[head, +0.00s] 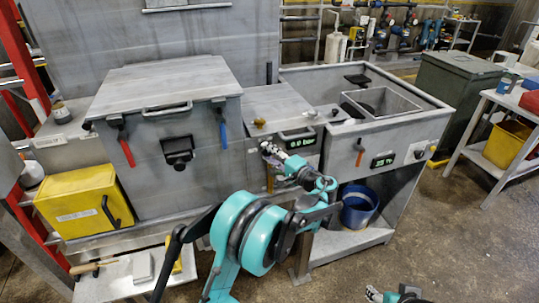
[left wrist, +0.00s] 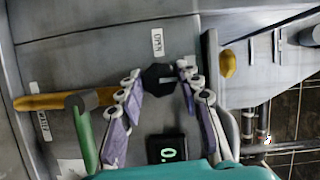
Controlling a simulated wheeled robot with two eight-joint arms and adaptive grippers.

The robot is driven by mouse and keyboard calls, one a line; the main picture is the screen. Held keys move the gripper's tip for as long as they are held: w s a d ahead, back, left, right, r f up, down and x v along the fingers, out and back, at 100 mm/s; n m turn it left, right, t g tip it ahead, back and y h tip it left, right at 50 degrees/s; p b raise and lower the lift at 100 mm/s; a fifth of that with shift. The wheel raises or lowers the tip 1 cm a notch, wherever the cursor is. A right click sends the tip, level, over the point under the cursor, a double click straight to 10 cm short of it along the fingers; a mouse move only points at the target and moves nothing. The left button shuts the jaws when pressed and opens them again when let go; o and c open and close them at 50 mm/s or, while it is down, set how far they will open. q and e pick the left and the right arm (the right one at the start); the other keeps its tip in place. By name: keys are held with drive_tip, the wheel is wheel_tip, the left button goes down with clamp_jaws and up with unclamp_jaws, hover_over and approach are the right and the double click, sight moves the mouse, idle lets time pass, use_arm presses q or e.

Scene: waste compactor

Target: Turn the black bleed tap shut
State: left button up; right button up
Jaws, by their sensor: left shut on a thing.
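The black bleed tap (left wrist: 158,78) is a dark faceted knob on the grey panel in the left wrist view. My left gripper (left wrist: 160,80) has its fingertips on either side of it and is shut on it. In the head view my left gripper (head: 269,150) is at the front of the middle unit, and the tap is hidden there behind the fingers. A label reading OPEN (left wrist: 157,42) is beside the tap. My right gripper (head: 374,294) shows only partly at the bottom edge, away from the machine, and its opening is unclear.
A green-lit display (head: 299,139) is right of my left gripper; it also shows in the left wrist view (left wrist: 168,149). A brown lever (left wrist: 45,102) and brass knob (left wrist: 229,64) are close by. A blue bucket (head: 359,207) stands below the sink unit.

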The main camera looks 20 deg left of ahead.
idle(0.4)
use_arm(q)
drive_tip(key=o, duration=1.1)
drive_tip(key=shift+d, duration=0.1)
drive_tip(key=v, duration=1.2)
